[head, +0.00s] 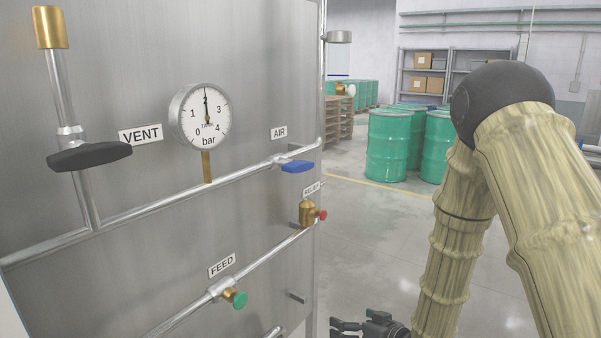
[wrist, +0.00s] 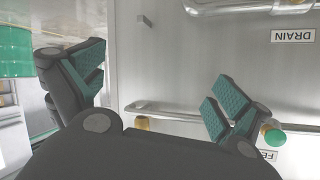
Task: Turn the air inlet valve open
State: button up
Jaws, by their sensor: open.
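The air inlet valve has a blue lever handle (head: 298,167) on the pipe beside the AIR label (head: 279,132), at the right part of the steel panel in the head view. The lever lies roughly along the pipe line, tilted slightly. My gripper (head: 362,325) is low at the bottom edge of the head view, below and right of the blue lever and apart from it. In the wrist view my gripper (wrist: 160,85) has its fingers spread wide with nothing between them. The blue lever does not show in the wrist view.
The panel also carries a black VENT handle (head: 90,156), a pressure gauge (head: 201,117) reading about 2 bar, a brass relief valve (head: 308,213) with a red knob, and a green FEED knob (head: 236,298). Green drums (head: 389,145) stand behind on open floor.

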jog(key=w+a+r+n+t+y+p, duration=0.1)
jog(key=w+r+y+p, duration=0.15)
jog(key=r, duration=0.75)
jog(key=w+a+r+n+y+p, duration=0.1)
jog(key=w+r+p, duration=0.15)
jog(key=r, duration=0.75)
jog(key=n+g+y+p, duration=0.1)
jog(key=n+y+p, duration=0.3)
jog(key=p, duration=0.3)
send_near(304, 166)
jog(key=p+x, duration=0.2)
jog(key=x, duration=0.9)
jog(key=shift+w+a, duration=0.15)
jog(key=shift+w, duration=0.05)
jog(key=c, duration=0.9)
